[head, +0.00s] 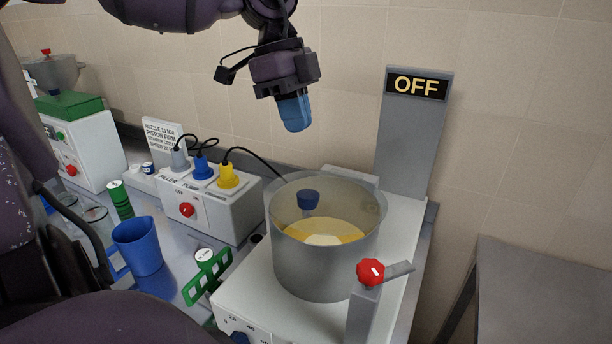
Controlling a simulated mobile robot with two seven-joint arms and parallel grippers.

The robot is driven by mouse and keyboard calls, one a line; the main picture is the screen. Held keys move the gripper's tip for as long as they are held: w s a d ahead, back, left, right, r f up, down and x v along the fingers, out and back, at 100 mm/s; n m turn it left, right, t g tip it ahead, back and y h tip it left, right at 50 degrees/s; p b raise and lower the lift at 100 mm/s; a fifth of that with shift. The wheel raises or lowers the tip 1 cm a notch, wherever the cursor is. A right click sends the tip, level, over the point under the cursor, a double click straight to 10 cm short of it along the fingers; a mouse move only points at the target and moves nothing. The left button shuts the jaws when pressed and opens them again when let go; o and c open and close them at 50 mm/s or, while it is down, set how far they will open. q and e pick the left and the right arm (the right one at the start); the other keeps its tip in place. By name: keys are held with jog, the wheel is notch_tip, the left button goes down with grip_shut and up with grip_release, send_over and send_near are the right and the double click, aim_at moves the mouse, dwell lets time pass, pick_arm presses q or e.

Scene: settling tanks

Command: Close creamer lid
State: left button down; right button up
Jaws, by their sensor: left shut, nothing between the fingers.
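The round grey metal pot (318,268) stands open-topped on a white base unit (395,240) and holds a yellowish liquid with a pale patch. A dark blue knob-like part (308,200) shows inside the pot near its far wall; I cannot tell whether it belongs to a lid. No lid covers the pot's top. A red knob with a grey lever (370,271) sits on a post at the pot's front right. My left gripper (295,113) hangs above and behind the pot, shut and empty, blue fingertips pointing down. My right gripper is out of view.
A grey panel reading OFF (416,85) stands behind the pot. A white box with several coloured plugs and cables (205,212) is left of it. A blue jug (137,245), a green-framed holder (206,273) and glassware crowd the left bench. A grey table (545,285) is at right.

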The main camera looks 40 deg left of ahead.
pick_arm(q)
send_near(300, 197)
jog(key=d+f, duration=0.1)
jog(key=w+f, duration=0.1)
jog(key=f, duration=0.1)
jog(key=w+d+f, duration=0.1)
jog(key=shift+d+f, duration=0.35)
jog(key=shift+f, duration=0.95)
jog(key=f+b, duration=0.2)
jog(key=shift+s+d+f+b, duration=0.1)
jog(key=shift+s+d+b, duration=0.05)
jog(key=shift+s+b, duration=0.2)
jog(key=shift+s+f+b, duration=0.25)
jog(key=shift+f+b, duration=0.3)
jog(key=shift+b, duration=0.05)
jog(key=shift+s, duration=0.2)
